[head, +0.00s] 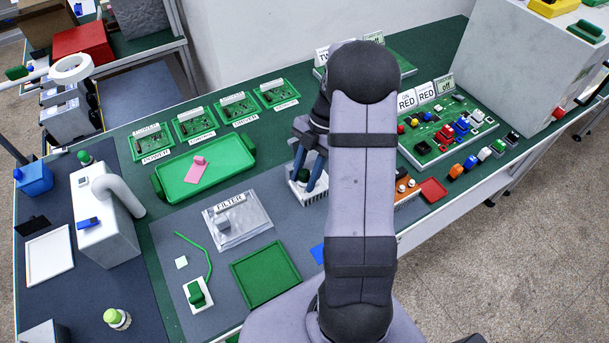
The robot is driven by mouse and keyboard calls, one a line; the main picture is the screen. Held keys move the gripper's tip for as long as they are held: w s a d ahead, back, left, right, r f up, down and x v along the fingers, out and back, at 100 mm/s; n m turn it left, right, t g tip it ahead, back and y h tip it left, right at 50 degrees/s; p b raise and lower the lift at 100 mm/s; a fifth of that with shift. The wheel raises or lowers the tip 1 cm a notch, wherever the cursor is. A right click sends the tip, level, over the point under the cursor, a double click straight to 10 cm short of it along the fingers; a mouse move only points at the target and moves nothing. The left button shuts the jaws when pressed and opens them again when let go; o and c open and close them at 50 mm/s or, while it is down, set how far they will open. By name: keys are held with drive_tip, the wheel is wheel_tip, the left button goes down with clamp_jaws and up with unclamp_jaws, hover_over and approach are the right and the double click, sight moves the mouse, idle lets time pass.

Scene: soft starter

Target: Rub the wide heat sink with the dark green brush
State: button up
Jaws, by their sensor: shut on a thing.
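My gripper (307,180) points down at the middle of the bench, its two blue-grey fingers just above a white finned heat sink (316,192). It is shut on a small dark thing between the fingertips, which looks like the dark green brush (303,175); it is mostly hidden and its colour is hard to make out. The brush end is at the top of the heat sink; whether it touches I cannot tell. My arm hides the right side of the heat sink, so its full width cannot be seen.
A green tray (239,150) with a pink piece lies behind left. A FILTER-labelled clear pack (238,236), an empty green tray (265,297) and a green block on a white base (197,295) lie in front. A control board (425,150) and an orange block (403,195) are right.

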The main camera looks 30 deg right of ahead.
drive_tip(key=d, duration=0.4)
drive_tip(key=shift+d, duration=0.25)
drive_tip(key=shift+d+r+p, duration=0.2)
drive_tip(key=shift+d+p, duration=0.1)
drive_tip(key=shift+p, duration=0.05)
wheel_tip(320, 180, up, 8)
drive_tip(key=p, duration=0.5)
drive_tip(key=shift+f, duration=0.2)
